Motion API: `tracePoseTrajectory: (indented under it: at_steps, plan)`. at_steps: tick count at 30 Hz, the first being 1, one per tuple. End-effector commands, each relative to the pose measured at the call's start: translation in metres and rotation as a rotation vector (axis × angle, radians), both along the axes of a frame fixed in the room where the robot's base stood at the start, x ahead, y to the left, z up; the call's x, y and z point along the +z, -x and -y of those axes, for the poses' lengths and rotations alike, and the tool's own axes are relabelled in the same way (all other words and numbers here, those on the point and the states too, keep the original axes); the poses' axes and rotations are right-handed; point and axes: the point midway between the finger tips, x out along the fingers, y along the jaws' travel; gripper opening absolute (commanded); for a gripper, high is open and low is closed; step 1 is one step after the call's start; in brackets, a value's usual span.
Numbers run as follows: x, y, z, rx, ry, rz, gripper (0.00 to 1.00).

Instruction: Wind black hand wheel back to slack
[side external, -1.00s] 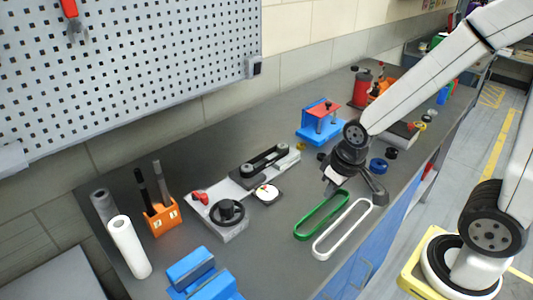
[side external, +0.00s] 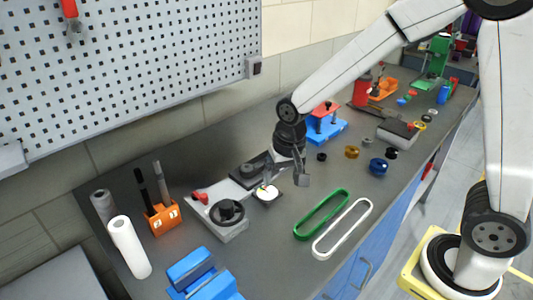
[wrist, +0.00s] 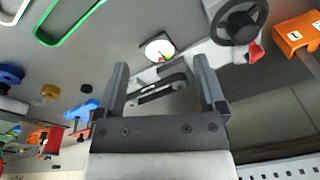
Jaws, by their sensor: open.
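The black hand wheel (side external: 228,211) sits on the near end of a light grey base plate (side external: 232,233), with a red part (side external: 200,196) beside it. In the wrist view the wheel (wrist: 238,24) is at the top right, beyond the fingertips. A black belt loop (wrist: 157,90) lies between my fingers in that view; in the side view my gripper partly hides it. A white dial (side external: 266,193) with a coloured face is beside the plate. My gripper (side external: 288,177) is open and empty, above the far part of the plate, apart from the wheel.
A green loop (side external: 298,234) and a white loop (side external: 318,250) lie at the front. An orange holder (side external: 162,219) with dark tools and a white roll (side external: 130,248) stand left of the wheel. A blue block (side external: 190,266) is in front. A blue-red fixture (side external: 326,130) stands behind my gripper.

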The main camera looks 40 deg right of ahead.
Motion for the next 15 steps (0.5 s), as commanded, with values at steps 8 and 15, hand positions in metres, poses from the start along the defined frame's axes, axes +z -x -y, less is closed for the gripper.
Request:
tracePoseTrajectory:
  at_steps: [8,15]
  plan:
    - [0.0,-0.054,-0.047,-0.28,-0.019,-0.074,0.9]
    - [-0.002,-0.083,-0.084,-0.492,-0.012,-0.121,0.9]
